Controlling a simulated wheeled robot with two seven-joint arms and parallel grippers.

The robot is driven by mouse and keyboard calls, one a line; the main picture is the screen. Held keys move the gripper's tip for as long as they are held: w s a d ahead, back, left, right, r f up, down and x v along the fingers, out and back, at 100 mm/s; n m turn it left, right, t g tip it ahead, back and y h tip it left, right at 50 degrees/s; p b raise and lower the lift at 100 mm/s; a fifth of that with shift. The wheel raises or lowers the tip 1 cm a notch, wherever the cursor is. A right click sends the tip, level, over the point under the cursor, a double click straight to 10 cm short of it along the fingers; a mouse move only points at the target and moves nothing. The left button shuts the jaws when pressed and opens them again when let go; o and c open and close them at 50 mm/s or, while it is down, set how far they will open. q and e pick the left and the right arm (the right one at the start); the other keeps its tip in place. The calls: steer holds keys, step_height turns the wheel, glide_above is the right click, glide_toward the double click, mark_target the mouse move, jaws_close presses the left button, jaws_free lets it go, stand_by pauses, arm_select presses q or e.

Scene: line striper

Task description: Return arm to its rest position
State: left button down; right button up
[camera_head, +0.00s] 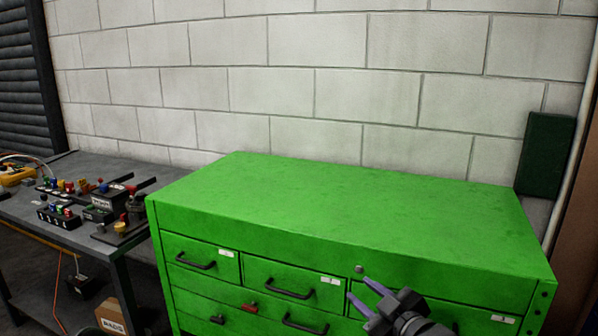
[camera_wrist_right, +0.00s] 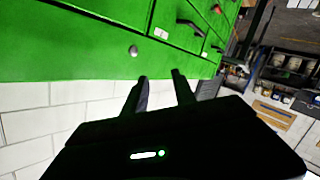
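My right gripper (camera_head: 359,288) is in front of the upper drawers of a green drawer cabinet (camera_head: 340,210), near the bottom of the head view. In the right wrist view my right gripper (camera_wrist_right: 160,77) has its two fingers apart with nothing between them. Its fingertips point toward the front of the green cabinet (camera_wrist_right: 85,45), near a round lock (camera_wrist_right: 133,51). I cannot tell whether they touch the cabinet. My left gripper is in neither view.
The cabinet top is bare and its drawers look shut. A dark workbench (camera_head: 130,255) with switches and small devices stands to the left, a cardboard box (camera_head: 111,314) below it. A white block wall (camera_head: 300,90) is close behind.

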steer(key=s+a+f+m+g+h, duration=0.1)
steer(key=s+f+m+g, duration=0.35)
steer(key=f, duration=0.95)
steer(key=s+a+f+m+g+h, duration=0.1)
steer(key=s+f+m+g+h, duration=0.3)
steer(key=f, duration=1)
steer(key=s+a+f+m+g+y, duration=0.1)
steer(key=s+a+f+m+g, duration=0.1)
steer(key=s+f, duration=0.5)
steer(key=s+a+f+m+g+y+p, duration=0.1)
steer(key=s+a+f+g, duration=0.1)
steer(key=s+f, duration=0.6)
steer(key=s+g, duration=0.1)
steer(key=s, duration=0.6)
steer(key=shift+s+f+m+y, duration=0.15)
steer(key=shift+m+y, duration=0.15)
steer(key=shift+m, duration=0.05)
steer(key=shift+g, duration=0.25)
